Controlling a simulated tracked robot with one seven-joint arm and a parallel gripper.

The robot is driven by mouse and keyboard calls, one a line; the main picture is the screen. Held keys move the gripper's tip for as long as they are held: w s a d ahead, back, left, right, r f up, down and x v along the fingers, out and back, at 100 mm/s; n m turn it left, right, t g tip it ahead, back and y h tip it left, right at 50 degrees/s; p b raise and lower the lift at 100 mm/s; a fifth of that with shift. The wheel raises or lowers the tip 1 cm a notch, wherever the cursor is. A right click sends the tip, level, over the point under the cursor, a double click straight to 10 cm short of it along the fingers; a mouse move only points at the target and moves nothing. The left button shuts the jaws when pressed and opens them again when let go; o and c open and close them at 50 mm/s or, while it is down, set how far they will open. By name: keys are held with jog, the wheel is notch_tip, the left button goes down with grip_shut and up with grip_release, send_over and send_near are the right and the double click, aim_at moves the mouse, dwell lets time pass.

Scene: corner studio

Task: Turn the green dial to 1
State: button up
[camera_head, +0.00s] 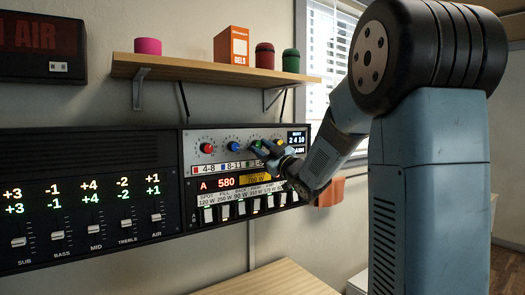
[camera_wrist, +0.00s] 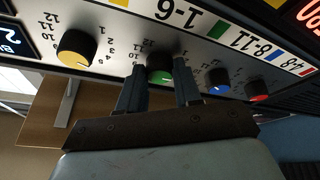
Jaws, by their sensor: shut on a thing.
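The green dial (camera_wrist: 160,75) is on the grey panel, between the blue and yellow dials. In the wrist view my gripper (camera_wrist: 160,82) has one finger on each side of it and is shut on it. A pale pointer mark shows on the dial, but the number it points at is not clear. In the head view the green dial (camera_head: 256,145) is partly hidden by my gripper (camera_head: 263,151), which reaches it from the right.
A yellow dial (camera_wrist: 76,48) sits close on one side; a blue dial (camera_wrist: 218,80) and a red dial (camera_wrist: 258,90) are on the other. White switches (camera_head: 225,211) are below. A wooden shelf (camera_head: 205,70) with several items hangs above. A wooden table (camera_head: 270,280) is below.

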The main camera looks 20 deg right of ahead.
jog(key=n+g+y, duration=0.1)
jog(key=n, duration=0.2)
jog(key=n+g, duration=0.1)
jog(key=n, duration=0.2)
jog(key=shift+d+r+y, duration=0.1)
jog(key=shift+d+y, duration=0.1)
jog(key=shift+y, duration=0.2)
jog(key=shift+n+g+y, duration=0.3)
jog(key=shift+n+g, duration=0.9)
jog(key=shift+n, duration=1.2)
jog(key=o, duration=1)
jog(key=shift+o, duration=0.2)
jog(key=v, duration=1.3)
jog(key=shift+s+d, duration=0.25)
